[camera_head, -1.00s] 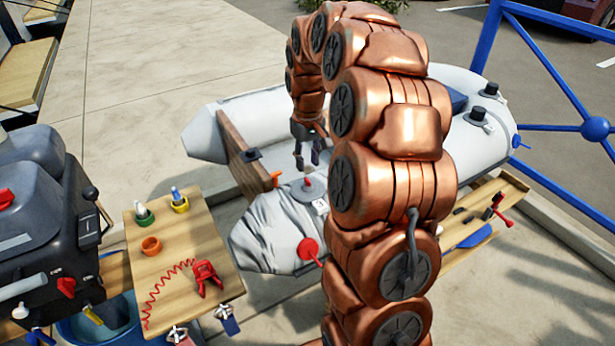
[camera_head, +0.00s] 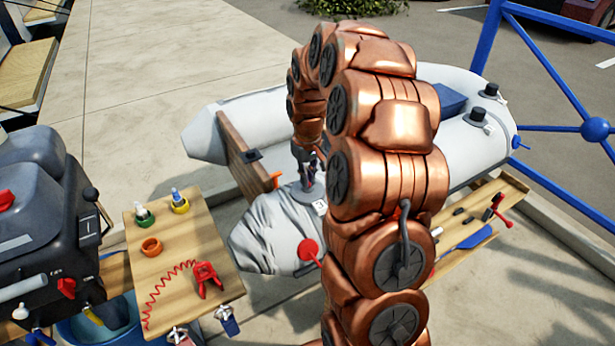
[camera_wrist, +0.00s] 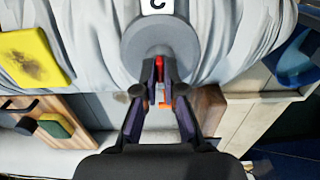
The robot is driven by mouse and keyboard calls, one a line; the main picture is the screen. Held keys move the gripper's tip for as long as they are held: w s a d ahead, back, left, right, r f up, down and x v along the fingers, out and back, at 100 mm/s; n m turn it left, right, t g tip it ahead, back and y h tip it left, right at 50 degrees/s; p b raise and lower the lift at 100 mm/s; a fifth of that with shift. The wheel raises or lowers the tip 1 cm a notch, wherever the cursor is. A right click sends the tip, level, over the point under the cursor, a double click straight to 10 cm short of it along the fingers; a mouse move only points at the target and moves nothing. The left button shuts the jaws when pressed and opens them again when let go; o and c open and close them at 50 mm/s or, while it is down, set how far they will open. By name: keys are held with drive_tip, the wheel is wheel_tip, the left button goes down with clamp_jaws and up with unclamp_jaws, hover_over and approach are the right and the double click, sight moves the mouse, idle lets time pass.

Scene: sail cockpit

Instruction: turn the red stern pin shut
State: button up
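The red pin (camera_wrist: 160,70) stands upright on a round grey base (camera_wrist: 160,40) on the grey cover of the boat. A white label with a dark letter sits beside the base in the wrist view. My gripper (camera_wrist: 161,72) reaches down over the pin, its two dark fingers drawn close on either side of it with the red showing between the tips. In the head view my gripper (camera_head: 308,178) is at the same base (camera_head: 307,194), and the pin is mostly hidden by the fingers. Whether the pin has turned cannot be told.
An orange handle (camera_head: 276,180) is close by on the wooden transom (camera_head: 236,155). A red round knob (camera_head: 308,249) is on the cover's near end. A wooden board (camera_head: 180,255) with cups and a red clip (camera_head: 205,278) stands left. A yellow pad (camera_wrist: 35,57) shows in the wrist view.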

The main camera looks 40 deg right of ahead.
drive_tip(key=shift+m, duration=0.4)
clamp_jaws()
drive_tip(key=m+b, duration=0.1)
drive_tip(key=m, duration=0.3)
drive_tip(key=shift+m, duration=0.3)
drive_tip(key=m, duration=0.5)
drive_tip(key=shift+r+m, duration=0.1)
drive_tip(key=shift+m, duration=0.2)
drive_tip(key=m, duration=0.4)
drive_tip(key=shift+p, duration=0.3)
drive_tip(key=shift+m+p, duration=0.35)
drive_tip(key=shift+m, duration=1.05)
drive_tip(key=o, duration=0.6)
unclamp_jaws()
